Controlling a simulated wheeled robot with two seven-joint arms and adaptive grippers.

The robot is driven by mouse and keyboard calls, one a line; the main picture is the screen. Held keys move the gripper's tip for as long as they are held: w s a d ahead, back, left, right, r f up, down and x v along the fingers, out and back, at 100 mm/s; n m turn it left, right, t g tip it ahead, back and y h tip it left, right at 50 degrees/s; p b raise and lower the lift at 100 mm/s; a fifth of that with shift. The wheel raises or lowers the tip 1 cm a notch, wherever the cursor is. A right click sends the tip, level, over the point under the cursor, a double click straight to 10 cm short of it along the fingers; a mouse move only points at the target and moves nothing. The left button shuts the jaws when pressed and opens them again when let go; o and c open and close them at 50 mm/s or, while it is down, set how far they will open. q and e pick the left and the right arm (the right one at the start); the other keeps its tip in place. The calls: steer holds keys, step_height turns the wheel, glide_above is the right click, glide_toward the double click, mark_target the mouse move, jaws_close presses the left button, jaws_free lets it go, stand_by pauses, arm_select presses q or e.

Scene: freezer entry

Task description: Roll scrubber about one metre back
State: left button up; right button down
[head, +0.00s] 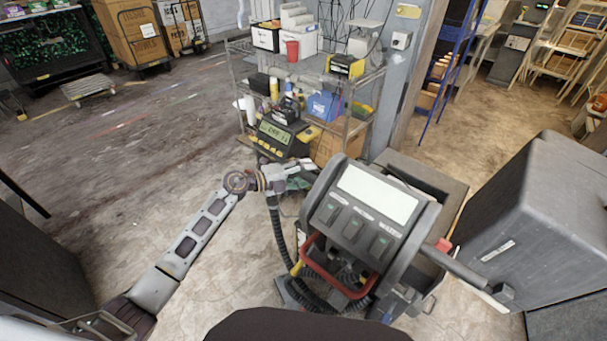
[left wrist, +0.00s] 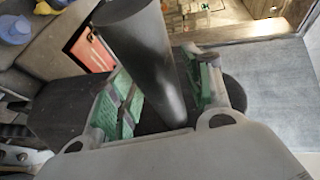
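The scrubber (head: 365,215) stands right of centre in the head view. Its grey console faces me, with a pale panel, several switches and a red loop below. A dark bar (head: 460,268) with a red part sticks out on its right. My left gripper (head: 300,176) is at the console's upper left side. In the left wrist view, its green-padded fingers (left wrist: 160,90) lie either side of a black cylinder (left wrist: 150,60), likely the scrubber's left handle. I cannot tell whether both pads press on it. My right gripper is not in view.
A large grey box (head: 545,215) stands close on the right. A wire shelf cart (head: 375,75) with bottles and boxes stands behind the scrubber. A blue ladder-like rack (head: 450,65) is farther back.

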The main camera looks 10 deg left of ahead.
arm_select(q)
steer(key=shift+s+r, duration=0.15)
steer(key=shift+v, duration=0.95)
steer(key=v, duration=1)
stand_by(0.3)
